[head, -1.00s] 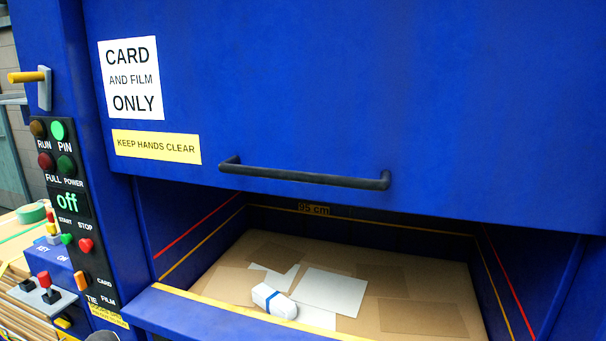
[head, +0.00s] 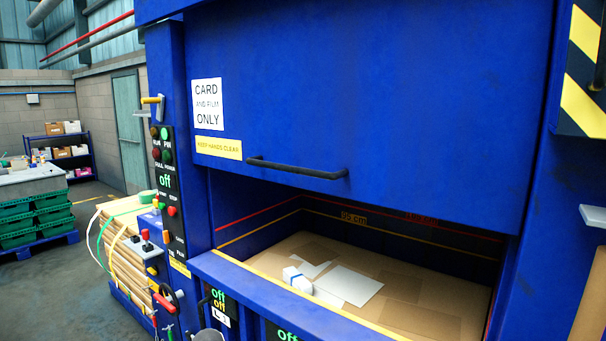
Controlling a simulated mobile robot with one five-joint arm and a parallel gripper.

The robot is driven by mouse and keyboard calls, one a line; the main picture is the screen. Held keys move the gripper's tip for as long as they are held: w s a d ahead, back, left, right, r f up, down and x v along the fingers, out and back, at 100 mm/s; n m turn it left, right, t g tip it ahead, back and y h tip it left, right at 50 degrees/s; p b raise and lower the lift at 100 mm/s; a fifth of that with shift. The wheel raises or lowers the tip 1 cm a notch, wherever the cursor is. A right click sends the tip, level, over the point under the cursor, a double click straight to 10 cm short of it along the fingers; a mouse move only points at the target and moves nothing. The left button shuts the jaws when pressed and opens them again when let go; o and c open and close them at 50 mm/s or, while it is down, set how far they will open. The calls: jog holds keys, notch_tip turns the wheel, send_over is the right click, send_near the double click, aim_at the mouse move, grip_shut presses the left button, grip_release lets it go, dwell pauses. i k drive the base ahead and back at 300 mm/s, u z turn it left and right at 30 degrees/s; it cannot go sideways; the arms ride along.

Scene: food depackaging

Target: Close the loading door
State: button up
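The loading door (head: 400,110) is a large blue panel on the front of a blue baler. It is raised, with a wide opening below its lower edge. A black bar handle (head: 297,168) runs along the lower left part of the door. A white "CARD AND FILM ONLY" sign (head: 208,104) and a yellow "KEEP HANDS CLEAR" label (head: 218,148) are on its left side. Inside the opening lie flat brown card (head: 415,315), white sheets (head: 350,285) and a small white pack with a blue band (head: 296,280). My gripper is not clearly visible.
A control panel (head: 165,180) with buttons and an "off" display stands left of the door. The blue front sill (head: 270,300) has a yellow edge. Strapped card (head: 120,250) is at the left. Green crates (head: 35,225) stand farther left, with open floor (head: 60,290) before them.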

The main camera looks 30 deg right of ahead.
aim_at(432, 109)
jog(key=u, duration=4.4)
jog(key=i, duration=0.1)
jog(key=z, duration=2.75)
jog(key=i, duration=1.45)
jog(key=z, duration=1.75)
jog(key=i, duration=1)
